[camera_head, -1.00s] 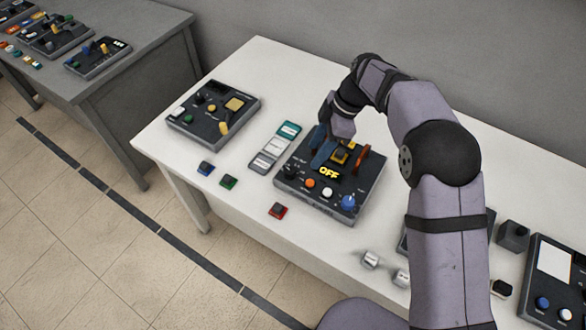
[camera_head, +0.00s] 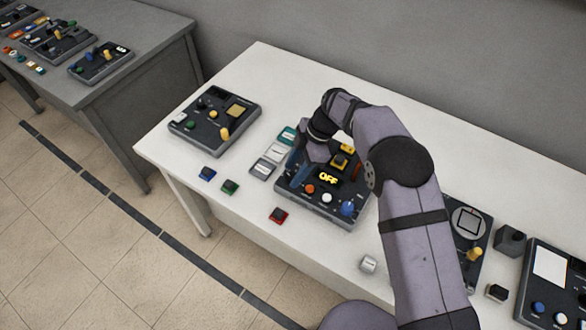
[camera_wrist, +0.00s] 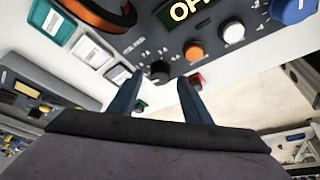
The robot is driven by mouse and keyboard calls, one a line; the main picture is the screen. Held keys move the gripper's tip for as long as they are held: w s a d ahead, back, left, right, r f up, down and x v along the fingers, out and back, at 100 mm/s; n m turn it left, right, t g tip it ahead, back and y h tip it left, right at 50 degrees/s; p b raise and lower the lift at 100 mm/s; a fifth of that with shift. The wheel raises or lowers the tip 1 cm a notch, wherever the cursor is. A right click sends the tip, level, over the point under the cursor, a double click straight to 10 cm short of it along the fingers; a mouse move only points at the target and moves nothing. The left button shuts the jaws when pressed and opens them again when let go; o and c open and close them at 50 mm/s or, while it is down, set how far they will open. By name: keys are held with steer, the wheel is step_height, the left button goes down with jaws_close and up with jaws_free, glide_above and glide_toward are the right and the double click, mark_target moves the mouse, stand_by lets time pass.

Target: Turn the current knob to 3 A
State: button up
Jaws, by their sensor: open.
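The control box (camera_head: 318,213) stands on the white table with a lit display reading OFF (camera_head: 328,177). In the wrist view its small black knob (camera_wrist: 160,71), with amp-like markings around it, shows between and just beyond my fingertips; its pointer angle is too small to read. My gripper (camera_head: 299,172) is open and empty, pointing down over the left part of the box, and hides the black knob in the head view. The two fingers (camera_wrist: 158,86) are spread on either side of the knob; I cannot tell whether they touch it.
An orange button (camera_head: 310,188), a white button (camera_head: 327,198) and a blue knob (camera_head: 347,208) sit on the same panel. Another panel (camera_head: 215,115) stands farther left.

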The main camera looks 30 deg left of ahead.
steer(key=shift+s+a+f, duration=0.2)
steer(key=shift+f, duration=0.35)
steer(key=c, duration=1)
steer(key=shift+c, duration=0.2)
